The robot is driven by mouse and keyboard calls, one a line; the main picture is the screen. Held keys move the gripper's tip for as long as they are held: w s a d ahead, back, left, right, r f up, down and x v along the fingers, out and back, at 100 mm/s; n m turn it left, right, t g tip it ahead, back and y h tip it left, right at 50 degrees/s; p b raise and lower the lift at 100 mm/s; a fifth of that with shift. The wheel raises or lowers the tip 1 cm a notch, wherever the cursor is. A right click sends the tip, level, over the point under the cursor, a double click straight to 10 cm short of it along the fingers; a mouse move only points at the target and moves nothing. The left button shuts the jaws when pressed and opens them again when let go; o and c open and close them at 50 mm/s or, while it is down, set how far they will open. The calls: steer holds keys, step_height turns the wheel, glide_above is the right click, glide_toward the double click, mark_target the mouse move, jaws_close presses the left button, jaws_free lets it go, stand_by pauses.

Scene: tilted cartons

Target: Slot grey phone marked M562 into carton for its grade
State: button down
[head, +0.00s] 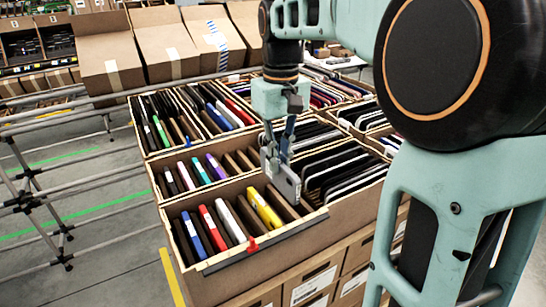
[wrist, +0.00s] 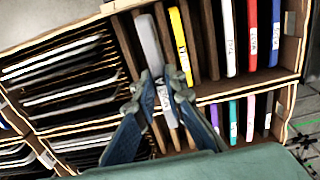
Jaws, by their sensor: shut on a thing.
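My gripper (head: 281,163) is shut on a grey phone (head: 288,184), with one finger on each side of it. In the wrist view the fingertips (wrist: 160,84) pinch the phone (wrist: 148,45) near a white label, too small to read surely. The phone is on edge, over the right end of the coloured-phone row in the front carton (head: 235,258), beside a brown divider and near a yellow phone (head: 264,208). Its lower part is hidden, so I cannot tell how deep it sits.
The front row also holds white, red (head: 213,228) and blue (head: 192,233) phones between brown dividers. Behind it is a row with purple (head: 216,166) and teal phones. Dark phones (head: 340,170) fill the carton to the right. A red clip (head: 252,245) sits on the front rim.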

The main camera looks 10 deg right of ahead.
mark_target(279, 180)
steer(key=shift+w+f, duration=0.15)
steer(key=shift+f, duration=0.4)
steer(key=shift+f+b, duration=0.4)
steer(key=shift+b, duration=0.15)
step_height(279, 180, down, 4)
steer(key=b, duration=0.3)
steer(key=shift+b, duration=0.4)
steer(key=shift+f+b, duration=1.15)
steer(key=shift+f, duration=0.9)
steer(key=shift+f, duration=0.3)
steer(key=c, duration=1.9)
jaws_free()
step_height(279, 180, up, 12)
steer(key=shift+r, duration=0.1)
